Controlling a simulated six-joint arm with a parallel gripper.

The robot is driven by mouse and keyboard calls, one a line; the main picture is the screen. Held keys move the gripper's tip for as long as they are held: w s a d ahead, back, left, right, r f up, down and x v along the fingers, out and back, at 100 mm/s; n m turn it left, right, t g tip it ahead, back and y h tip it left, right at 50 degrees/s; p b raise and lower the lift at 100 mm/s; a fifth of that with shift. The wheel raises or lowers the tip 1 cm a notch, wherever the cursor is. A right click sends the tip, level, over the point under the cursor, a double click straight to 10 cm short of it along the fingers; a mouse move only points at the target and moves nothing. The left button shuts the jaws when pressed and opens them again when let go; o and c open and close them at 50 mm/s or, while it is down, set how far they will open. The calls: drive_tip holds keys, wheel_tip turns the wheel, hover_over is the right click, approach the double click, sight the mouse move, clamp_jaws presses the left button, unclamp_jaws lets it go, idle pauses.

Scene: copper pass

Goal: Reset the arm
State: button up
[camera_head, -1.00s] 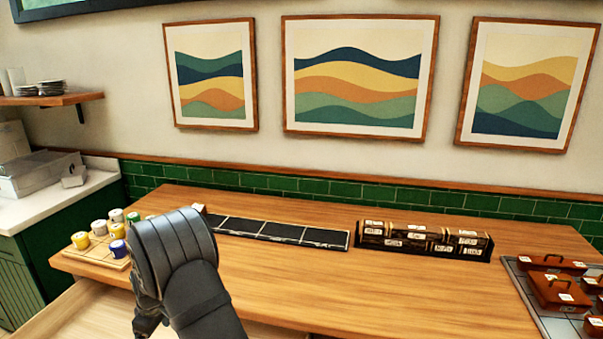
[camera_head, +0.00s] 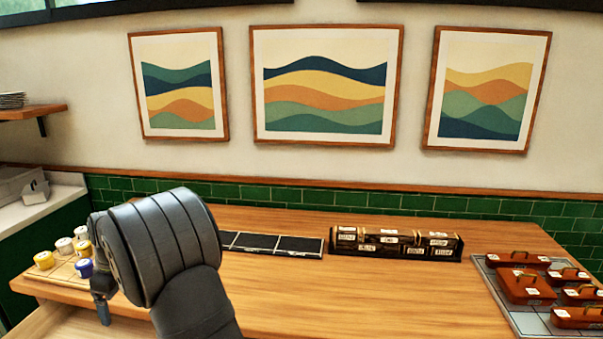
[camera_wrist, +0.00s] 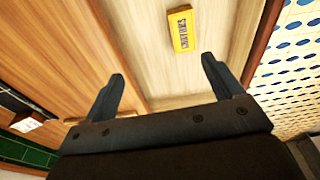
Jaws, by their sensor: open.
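My arm is at the left of the head view, in front of the wooden counter (camera_head: 330,290). Part of my gripper shows low beside it, near the counter's front left edge. In the wrist view my gripper (camera_wrist: 160,85) is open, its two dark fingers spread and nothing between them. A yellow block with dark lettering (camera_wrist: 184,29) lies on a wooden surface beyond the fingertips, apart from them.
A black segmented tray (camera_head: 270,243), a dark labelled rack (camera_head: 395,244) and red-brown lidded boxes (camera_head: 527,287) stand farther right. The middle front is clear.

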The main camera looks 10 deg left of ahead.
wheel_tip(320, 180, up, 5)
drive_tip(key=w+d, duration=0.7)
drive_tip(key=w, duration=0.3)
drive_tip(key=shift+w+d+r+n, duration=0.2)
drive_tip(key=shift+d+r+n, duration=0.1)
drive_tip(key=shift+r+n, duration=0.15)
idle(1.0)
